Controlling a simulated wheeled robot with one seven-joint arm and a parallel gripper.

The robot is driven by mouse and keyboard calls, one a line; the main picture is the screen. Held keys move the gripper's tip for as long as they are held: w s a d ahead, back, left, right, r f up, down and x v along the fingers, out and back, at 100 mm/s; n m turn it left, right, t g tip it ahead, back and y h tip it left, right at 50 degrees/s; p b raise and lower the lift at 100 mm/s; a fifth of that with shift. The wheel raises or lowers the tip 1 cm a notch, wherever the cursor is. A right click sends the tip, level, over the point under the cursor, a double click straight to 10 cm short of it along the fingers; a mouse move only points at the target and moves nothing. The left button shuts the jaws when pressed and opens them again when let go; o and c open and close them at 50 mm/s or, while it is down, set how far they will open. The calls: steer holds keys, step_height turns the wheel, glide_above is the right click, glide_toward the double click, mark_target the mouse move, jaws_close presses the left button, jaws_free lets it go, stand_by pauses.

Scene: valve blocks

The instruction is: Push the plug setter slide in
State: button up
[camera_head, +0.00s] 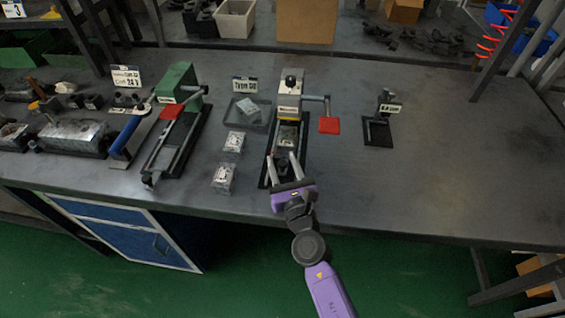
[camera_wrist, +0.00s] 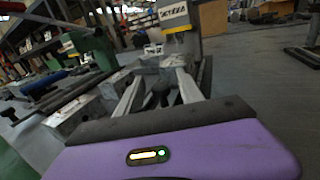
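A pale grey bench device with a red-ended side lever (camera_head: 288,95) stands mid-bench; I take it as the plug setter. It also shows in the wrist view (camera_wrist: 174,15). Its dark base (camera_head: 304,130) runs toward the bench's front edge, with a silvery block (camera_head: 287,137) under the head. My purple gripper (camera_head: 282,157) is over the front end of this base, fingers pointing toward the head. In the wrist view, my gripper's fingers (camera_wrist: 159,76) are apart, with dark parts showing between them. Contact with the slide cannot be made out.
A green device with a red lever (camera_head: 180,82) stands to the left. Silvery blocks (camera_head: 224,178) and a tray (camera_head: 247,112) lie left of the grey device. A small black stand (camera_head: 378,130) is to the right. The bench right of it is clear.

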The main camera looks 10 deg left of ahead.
steer(key=shift+s, duration=0.1)
steer(key=v, duration=0.7)
steer(key=shift+s+d, duration=0.1)
steer(key=shift+s, duration=0.2)
